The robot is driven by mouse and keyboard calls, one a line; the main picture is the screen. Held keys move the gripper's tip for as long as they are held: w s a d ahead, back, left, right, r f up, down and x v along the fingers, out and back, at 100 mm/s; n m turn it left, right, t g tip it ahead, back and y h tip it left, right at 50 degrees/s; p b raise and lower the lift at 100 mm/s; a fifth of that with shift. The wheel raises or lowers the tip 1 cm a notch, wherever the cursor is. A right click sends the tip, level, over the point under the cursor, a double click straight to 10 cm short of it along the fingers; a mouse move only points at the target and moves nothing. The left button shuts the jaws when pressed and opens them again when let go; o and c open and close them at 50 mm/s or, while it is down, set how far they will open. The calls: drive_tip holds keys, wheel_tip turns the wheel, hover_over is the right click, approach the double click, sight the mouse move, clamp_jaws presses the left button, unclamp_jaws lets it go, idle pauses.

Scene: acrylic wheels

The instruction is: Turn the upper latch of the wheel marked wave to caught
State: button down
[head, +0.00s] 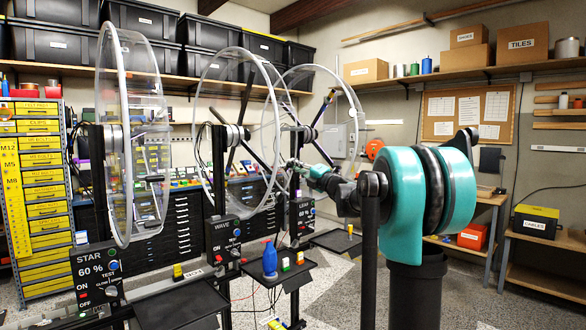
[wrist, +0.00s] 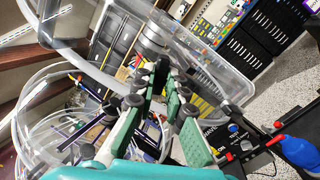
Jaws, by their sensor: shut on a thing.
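The wave wheel (head: 204,98) is a clear ring with dark crossed spokes, on a dark post above a box marked WAVE (head: 221,231). My gripper (head: 291,166) is at the lower right of this wheel's rim, at the end of my teal arm. In the wrist view its green-padded fingers (wrist: 160,75) are close together. They are shut on a small part at the wave wheel, which is mostly hidden between the fingertips. I cannot make out the upper latch or which way it is turned.
The star wheel (head: 101,130) stands at left above its STAR box (head: 96,270). The leaf wheel (head: 357,105) stands behind at right with its box (head: 302,214). A blue bottle (head: 270,260) stands on a dark tray (head: 290,277) below my gripper.

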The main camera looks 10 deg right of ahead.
drive_tip(key=m, duration=0.4)
drive_tip(key=c, duration=1.4)
unclamp_jaws()
drive_tip(key=shift+c, duration=0.2)
drive_tip(key=shift+s, duration=0.1)
drive_tip(key=v, duration=0.7)
